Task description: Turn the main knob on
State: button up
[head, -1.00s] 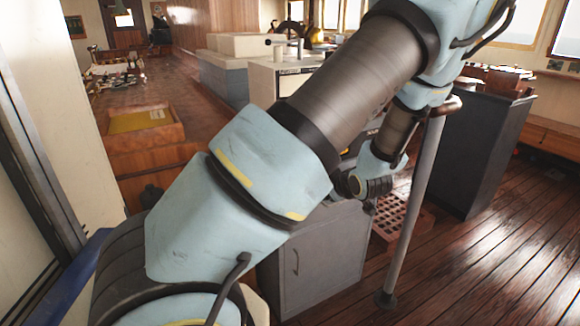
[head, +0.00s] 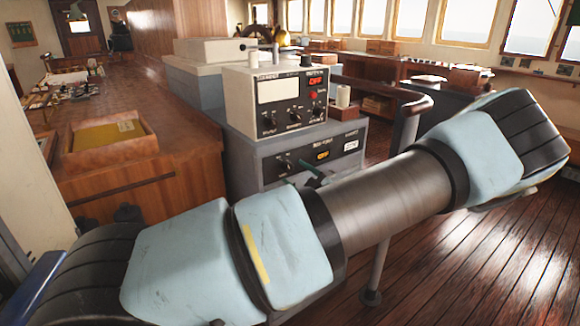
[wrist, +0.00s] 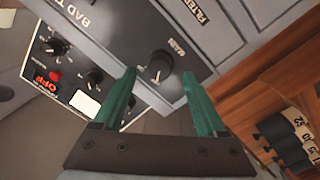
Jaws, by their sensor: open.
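The main knob (wrist: 160,62), black and round, is on a dark panel (wrist: 120,30) in the wrist view, with "MAIN" printed beside it. My gripper (wrist: 159,73) is open, with its two green fingers apart. In that view the knob appears between the fingertips; whether they touch it I cannot tell. In the head view my gripper (head: 312,178) is partly hidden behind my arm, with green fingers near the lower panel (head: 325,152) of the grey console. A dark knob (head: 283,161) shows at that panel's left part.
An upper box (head: 278,98) with several black knobs, a red button and "OFF" stands on the console. A wooden counter (head: 105,170) runs along the left. A grey post with a handrail (head: 413,105) stands close to my arm. Wooden floor (head: 470,260) is clear at right.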

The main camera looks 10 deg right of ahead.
aim_at(290, 169)
jog(key=shift+p+x, duration=0.4)
jog(key=shift+x, duration=1.35)
grip_shut()
